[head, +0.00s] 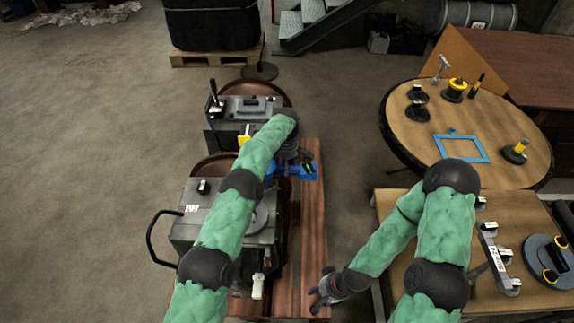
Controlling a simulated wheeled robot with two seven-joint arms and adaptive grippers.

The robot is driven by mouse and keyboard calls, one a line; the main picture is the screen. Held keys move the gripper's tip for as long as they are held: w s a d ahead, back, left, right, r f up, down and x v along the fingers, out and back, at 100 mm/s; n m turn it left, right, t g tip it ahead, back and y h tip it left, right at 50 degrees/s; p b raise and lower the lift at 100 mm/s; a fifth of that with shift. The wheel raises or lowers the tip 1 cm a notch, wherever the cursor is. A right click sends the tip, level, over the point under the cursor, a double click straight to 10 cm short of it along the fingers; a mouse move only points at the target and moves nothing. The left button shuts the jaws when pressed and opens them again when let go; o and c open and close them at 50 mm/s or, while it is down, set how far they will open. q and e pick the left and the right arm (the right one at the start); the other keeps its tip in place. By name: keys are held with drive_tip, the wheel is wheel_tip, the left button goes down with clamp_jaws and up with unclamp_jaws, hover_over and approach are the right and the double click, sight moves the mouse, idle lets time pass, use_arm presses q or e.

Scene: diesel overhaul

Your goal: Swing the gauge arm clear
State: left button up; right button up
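A blue gauge arm (303,172) with a small dark display with green marks extends over the wooden plank, beside the grey engine block. Its left part is hidden behind my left arm. My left gripper (287,158) is at the gauge arm, pointing down. Its fingers are mostly hidden by the wrist, so I cannot tell whether it touches or grips the gauge arm. My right gripper (317,299) is low over the plank's front end, apart from the gauge arm. Its dark fingers look spread and empty.
A grey engine block (187,228) with a black looped handle (152,240) stands left of the plank (312,225). A second grey unit (226,131) stands behind. A round table (395,112) holds a blue frame (461,149) and several tools. Open floor lies at left.

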use_arm(q)
wheel_tip(320, 180, up, 12)
idle(0.7)
idle(0.4)
